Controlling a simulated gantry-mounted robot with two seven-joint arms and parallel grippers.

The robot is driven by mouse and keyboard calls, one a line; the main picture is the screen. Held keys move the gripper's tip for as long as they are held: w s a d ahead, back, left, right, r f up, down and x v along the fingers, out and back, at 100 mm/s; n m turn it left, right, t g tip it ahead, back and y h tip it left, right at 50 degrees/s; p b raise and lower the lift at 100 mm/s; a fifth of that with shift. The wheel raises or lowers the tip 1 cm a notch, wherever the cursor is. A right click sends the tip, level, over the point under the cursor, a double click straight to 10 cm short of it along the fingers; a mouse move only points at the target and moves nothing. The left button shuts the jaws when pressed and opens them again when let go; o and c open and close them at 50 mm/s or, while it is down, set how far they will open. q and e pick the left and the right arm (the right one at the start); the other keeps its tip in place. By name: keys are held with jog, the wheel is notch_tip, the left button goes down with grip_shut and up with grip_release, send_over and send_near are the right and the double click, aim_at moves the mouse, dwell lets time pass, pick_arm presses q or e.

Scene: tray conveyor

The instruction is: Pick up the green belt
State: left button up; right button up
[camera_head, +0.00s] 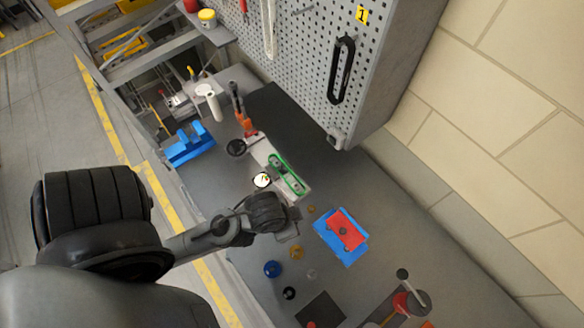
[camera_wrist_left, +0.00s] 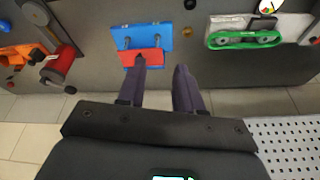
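The green belt (camera_head: 292,184) is a long loop around the pulleys of a light grey unit (camera_head: 263,150) on the dark table in the head view. It also shows at the upper right of the left wrist view (camera_wrist_left: 243,45), looped around two dark pulleys. My left gripper (camera_head: 294,228) is in front of the belt in the head view, clear of it. In the left wrist view its two dark fingers (camera_wrist_left: 161,72) are apart with nothing between them, left of the belt. My right gripper is not in view.
A blue plate (camera_head: 328,247) with a red block (camera_head: 346,232) lies right of the gripper. A blue bracket (camera_head: 188,148) sits at the table's left edge. A perforated panel (camera_head: 300,50) stands behind the table. A red cylinder with a lever (camera_head: 404,303) is lower right.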

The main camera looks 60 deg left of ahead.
pick_arm(q)
jog(key=w+d+f+m+t+h, duration=0.2)
jog(key=d+f+m+h, duration=0.45)
jog(key=d, duration=0.65)
jog(key=s+a+f+m+g+b, duration=0.2)
jog(key=f+m+g, duration=0.15)
jog(key=f, duration=0.25)
jog(key=s+a+f+m+g+b, duration=0.1)
jog(key=s+a+f+m+g, duration=0.1)
jog(key=s+f+m, duration=0.3)
jog(key=w+a+f+g+y+b, duration=0.1)
jog(key=w+a+y, duration=0.15)
jog(key=a, duration=0.85)
jog(key=w+a+f+g+y+b, duration=0.1)
jog(key=w+a+f+y, duration=0.15)
jog(key=a, duration=0.75)
jog(key=w+a+r+t+y+b, duration=0.1)
jog(key=w+a+r, duration=0.3)
jog(key=w+a, duration=0.15)
jog(key=w+a+r+t+y, duration=0.1)
jog(key=w+a+r, duration=0.35)
jog(key=a, duration=0.25)
notch_tip(320, 180, down, 5)
jog(key=shift+w+f, duration=0.15)
notch_tip(320, 180, down, 4)
jog(key=shift+f+p, duration=0.1)
jog(key=shift+p, duration=0.3)
jog(key=shift+f, duration=0.55)
